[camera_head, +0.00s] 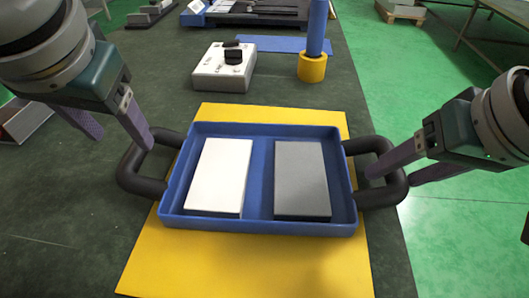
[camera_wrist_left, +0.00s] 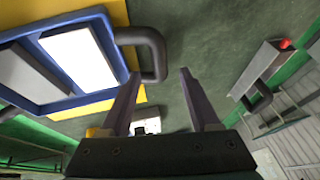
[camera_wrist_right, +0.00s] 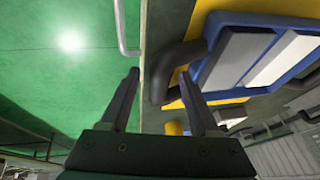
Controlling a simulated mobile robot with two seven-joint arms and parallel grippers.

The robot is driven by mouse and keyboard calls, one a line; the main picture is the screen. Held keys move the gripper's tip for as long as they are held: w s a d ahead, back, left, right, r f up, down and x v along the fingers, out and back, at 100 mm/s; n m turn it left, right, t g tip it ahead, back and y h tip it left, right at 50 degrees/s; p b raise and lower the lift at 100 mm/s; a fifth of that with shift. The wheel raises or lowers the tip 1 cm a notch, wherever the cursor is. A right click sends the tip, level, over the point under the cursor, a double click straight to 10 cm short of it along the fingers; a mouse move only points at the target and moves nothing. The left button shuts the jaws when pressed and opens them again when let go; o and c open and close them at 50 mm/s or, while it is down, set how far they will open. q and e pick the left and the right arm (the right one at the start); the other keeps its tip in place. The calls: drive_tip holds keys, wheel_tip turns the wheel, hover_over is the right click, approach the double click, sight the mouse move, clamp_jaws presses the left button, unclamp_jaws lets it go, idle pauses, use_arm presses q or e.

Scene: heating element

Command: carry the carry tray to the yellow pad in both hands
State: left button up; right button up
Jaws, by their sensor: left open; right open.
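The blue carry tray (camera_head: 258,226) sits on the yellow pad (camera_head: 240,263). It holds a white block (camera_head: 221,176) on the left and a grey block (camera_head: 301,178) on the right. Black handles stick out at its left (camera_head: 139,184) and right (camera_head: 396,190) ends. My left gripper (camera_head: 122,140) is open at the left handle, one finger close to the bar; in the left wrist view the handle (camera_wrist_left: 152,50) lies ahead of the parted fingers. My right gripper (camera_head: 391,172) is open at the right handle, which also shows in the right wrist view (camera_wrist_right: 163,75). I cannot tell whether any finger touches.
Behind the pad stand a white switch box (camera_head: 222,72) and a blue post in a yellow collar (camera_head: 312,68). A blue mat (camera_head: 270,44) and a dark fixture (camera_head: 245,16) lie farther back. The dark table's right edge runs just beyond the right handle.

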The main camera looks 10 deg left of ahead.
drive_tip(key=v, duration=1)
drive_tip(key=shift+s, duration=0.1)
